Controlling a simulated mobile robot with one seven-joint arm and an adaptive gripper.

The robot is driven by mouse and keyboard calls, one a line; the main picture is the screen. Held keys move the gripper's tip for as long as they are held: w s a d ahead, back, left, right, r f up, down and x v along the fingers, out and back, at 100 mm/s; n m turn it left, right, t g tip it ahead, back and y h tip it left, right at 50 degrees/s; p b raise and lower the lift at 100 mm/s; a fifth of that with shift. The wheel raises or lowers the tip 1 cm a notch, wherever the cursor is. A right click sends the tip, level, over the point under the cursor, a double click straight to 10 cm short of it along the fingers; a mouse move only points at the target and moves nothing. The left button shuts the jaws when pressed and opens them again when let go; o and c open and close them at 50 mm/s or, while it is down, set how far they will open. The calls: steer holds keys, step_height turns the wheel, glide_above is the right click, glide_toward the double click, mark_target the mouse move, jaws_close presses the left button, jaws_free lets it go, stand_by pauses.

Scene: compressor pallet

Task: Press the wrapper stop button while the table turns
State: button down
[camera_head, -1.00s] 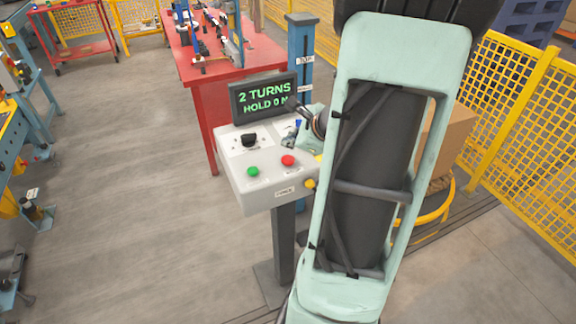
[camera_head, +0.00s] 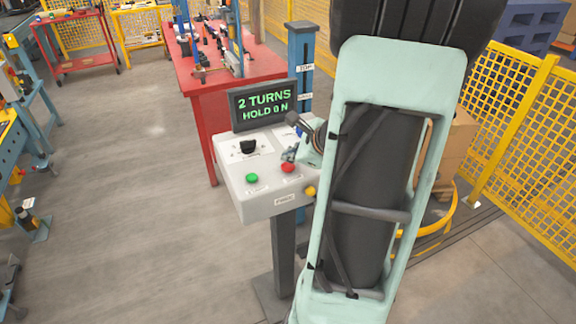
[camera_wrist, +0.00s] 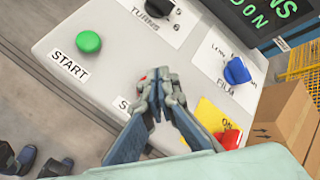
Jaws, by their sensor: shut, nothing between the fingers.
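The wrapper's control box (camera_head: 262,204) stands on a post and carries a red stop button (camera_head: 288,168) and a green start button (camera_head: 252,178). My gripper (camera_head: 290,154) is shut and empty, its tips just above the red button in the head view. In the wrist view the shut fingertips (camera_wrist: 160,80) cover most of the red button; only a red sliver (camera_wrist: 142,77) shows beside them. I cannot tell whether they touch it. The green START button (camera_wrist: 88,42) is clear to the left. The turntable is mostly hidden behind my arm.
A black knob (camera_head: 248,146) and a blue film knob (camera_wrist: 236,70) sit on the panel. A red emergency button (camera_wrist: 228,138) on yellow is close right of my fingers. A cardboard box (camera_head: 457,155) and yellow fence (camera_head: 520,130) stand right.

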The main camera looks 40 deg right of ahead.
mark_target(289, 167)
steer(key=shift+f, duration=0.15)
stand_by(0.7)
steer(key=shift+f+b, duration=0.25)
steer(key=shift+b, duration=0.4)
steer(key=shift+f+b, duration=0.55)
steer(key=shift+b, duration=0.1)
stand_by(0.4)
steer(key=shift+r, duration=0.1)
steer(key=shift+r+p, duration=0.75)
steer(key=shift+r, duration=0.1)
step_height(289, 167, up, 5)
steer(key=p, duration=0.4)
steer(key=shift+r, duration=0.1)
stand_by(0.7)
